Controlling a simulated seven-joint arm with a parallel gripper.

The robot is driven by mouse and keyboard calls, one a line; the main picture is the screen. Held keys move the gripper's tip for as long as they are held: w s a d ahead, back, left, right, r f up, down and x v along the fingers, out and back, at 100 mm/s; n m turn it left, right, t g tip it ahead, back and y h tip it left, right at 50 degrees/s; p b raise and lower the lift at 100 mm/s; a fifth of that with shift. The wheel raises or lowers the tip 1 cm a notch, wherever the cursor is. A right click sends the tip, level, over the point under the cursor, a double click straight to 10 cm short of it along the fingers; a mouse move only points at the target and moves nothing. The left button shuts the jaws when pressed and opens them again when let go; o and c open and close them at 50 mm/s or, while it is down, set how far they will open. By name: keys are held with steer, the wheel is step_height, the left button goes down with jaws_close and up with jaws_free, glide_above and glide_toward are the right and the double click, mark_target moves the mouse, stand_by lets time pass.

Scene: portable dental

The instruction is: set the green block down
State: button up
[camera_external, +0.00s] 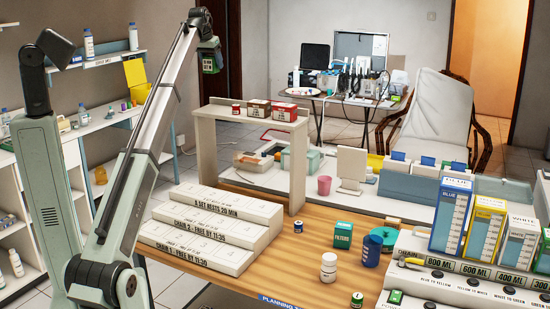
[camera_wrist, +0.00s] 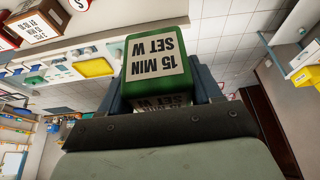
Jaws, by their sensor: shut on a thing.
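The green block (camera_wrist: 157,62) has a white label reading "15 MIN SET W". In the wrist view it sits between the two dark fingers of my gripper (camera_wrist: 160,92), which is shut on it. In the external view my gripper (camera_external: 208,44) is high at the upper left, above and left of the white raised shelf, with the green block (camera_external: 211,63) held below it in open air. The block touches no surface that I can see.
Small red and white boxes (camera_external: 284,112) stand on the white shelf (camera_external: 251,122). White stepped trays (camera_external: 205,241) lie in front of it. A green filters box (camera_external: 342,235), a white bottle (camera_external: 328,267) and a blue bottle (camera_external: 371,250) stand on the wooden table (camera_external: 290,270).

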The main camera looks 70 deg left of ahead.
steer(key=w+d+m+h, duration=0.1)
steer(key=w+d+m, duration=0.1)
steer(key=w+d, duration=0.6)
steer(key=w+d+m+t, duration=0.1)
steer(key=w+d, duration=0.2)
steer(key=d, duration=0.8)
steer(key=w+d+m+h, duration=0.1)
steer(key=w+d+m, duration=0.1)
steer(key=w+d, duration=0.6)
steer(key=w+d+m+h, duration=0.1)
steer(key=d+m, duration=0.3)
steer(key=d, duration=2.6)
steer(key=shift+d+f, duration=0.15)
steer(key=shift+f, duration=8.7)
steer(key=shift+d+f, duration=0.15)
steer(key=shift+f, duration=8.7)
steer(key=shift+d+f, duration=0.15)
steer(key=shift+f, duration=8.7)
steer(key=shift+f, duration=0.15)
steer(key=o, duration=1.1)
